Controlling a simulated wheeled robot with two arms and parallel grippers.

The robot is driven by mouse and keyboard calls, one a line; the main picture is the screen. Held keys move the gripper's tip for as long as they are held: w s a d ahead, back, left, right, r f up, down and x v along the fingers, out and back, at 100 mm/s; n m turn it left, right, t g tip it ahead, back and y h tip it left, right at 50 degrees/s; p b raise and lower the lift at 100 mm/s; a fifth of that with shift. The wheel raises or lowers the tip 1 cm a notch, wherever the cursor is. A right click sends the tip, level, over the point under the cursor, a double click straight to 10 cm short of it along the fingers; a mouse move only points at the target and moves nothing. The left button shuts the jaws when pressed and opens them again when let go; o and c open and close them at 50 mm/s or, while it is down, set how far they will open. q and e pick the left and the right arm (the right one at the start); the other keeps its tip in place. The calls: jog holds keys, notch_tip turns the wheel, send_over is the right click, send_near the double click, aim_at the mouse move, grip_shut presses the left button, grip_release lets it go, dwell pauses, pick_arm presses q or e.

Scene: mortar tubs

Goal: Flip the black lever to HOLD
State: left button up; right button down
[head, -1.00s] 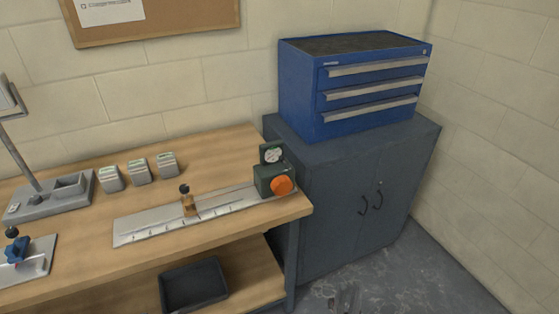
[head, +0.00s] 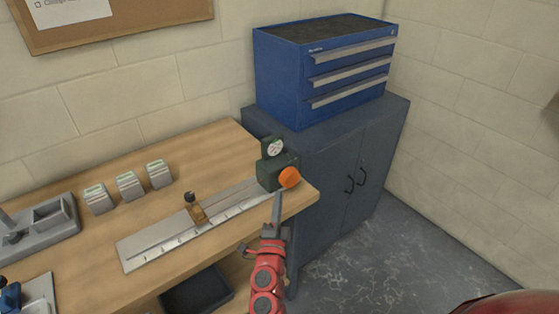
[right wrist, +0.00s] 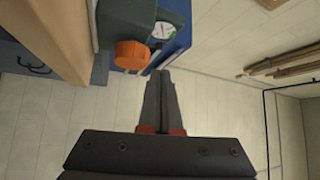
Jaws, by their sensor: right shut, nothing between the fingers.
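I cannot make out a black lever marked HOLD in these views. A black-topped brass slider (head: 196,209) stands on a pale ruled plate (head: 145,250) on the bench. At the plate's right end is a dark green block (head: 268,174) with a round dial (head: 275,147) and an orange knob (head: 289,177). My right gripper (head: 277,196) is shut and empty, just in front of and below the orange knob in the head view. In the right wrist view its closed fingers (right wrist: 160,78) point up beside the orange knob (right wrist: 131,55). My left gripper is not in view.
Several small things stand on the wooden bench (head: 222,150), including grey boxes (head: 128,186) and a grey stand (head: 38,229). A blue fixture (head: 10,297) is cut off at lower left. A dark cabinet (head: 335,170) with a blue drawer chest (head: 325,75) stands at the right.

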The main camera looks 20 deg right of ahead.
jog(key=p, duration=0.4)
send_near(285, 152)
jog(key=x, duration=0.7)
jog(key=shift+a+f, duration=0.1)
